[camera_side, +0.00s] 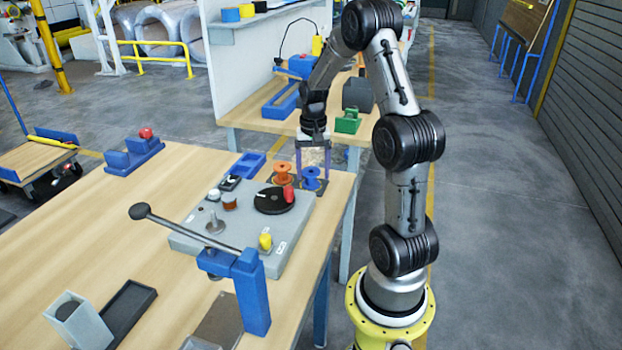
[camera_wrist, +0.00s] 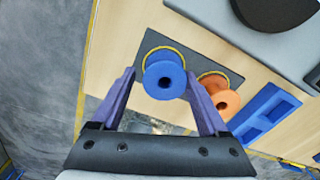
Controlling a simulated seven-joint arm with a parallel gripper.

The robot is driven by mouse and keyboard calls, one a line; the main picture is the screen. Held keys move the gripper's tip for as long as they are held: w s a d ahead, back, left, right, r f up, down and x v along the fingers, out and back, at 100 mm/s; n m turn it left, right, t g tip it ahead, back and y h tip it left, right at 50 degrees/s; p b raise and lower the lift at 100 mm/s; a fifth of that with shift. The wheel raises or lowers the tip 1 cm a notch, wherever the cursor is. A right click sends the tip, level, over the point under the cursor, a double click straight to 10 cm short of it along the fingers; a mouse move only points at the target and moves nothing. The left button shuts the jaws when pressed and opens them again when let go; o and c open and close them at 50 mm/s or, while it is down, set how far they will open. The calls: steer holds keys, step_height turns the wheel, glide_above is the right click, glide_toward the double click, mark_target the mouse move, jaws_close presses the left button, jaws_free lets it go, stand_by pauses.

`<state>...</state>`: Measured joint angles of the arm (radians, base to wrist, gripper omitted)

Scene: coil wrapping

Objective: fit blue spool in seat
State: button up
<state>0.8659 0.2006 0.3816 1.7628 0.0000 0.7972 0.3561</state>
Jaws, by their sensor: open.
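The blue spool (camera_side: 311,178) stands on a dark mat (camera_side: 291,188) near the table's back right edge, beside an orange spool (camera_side: 283,173). My gripper (camera_side: 313,158) is open just above the blue spool. In the wrist view the blue spool (camera_wrist: 164,78) lies between the tips of my two fingers, with a yellow ring around its base, and the orange spool (camera_wrist: 219,97) is to its right. I cannot tell whether the fingers touch it. The grey fixture plate (camera_side: 190,229) carries a black disc (camera_side: 272,201) and a metal post (camera_side: 214,219); which part is the seat is unclear.
A blue tray (camera_side: 248,165) lies left of the spools. A blue bracket with a long lever (camera_side: 185,227) stands at the plate's front. A red knob (camera_side: 289,194) and a yellow knob (camera_side: 265,241) stick up.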

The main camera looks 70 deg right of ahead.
steer(key=shift+f, duration=0.35)
steer(key=shift+c, duration=0.2)
jaws_close()
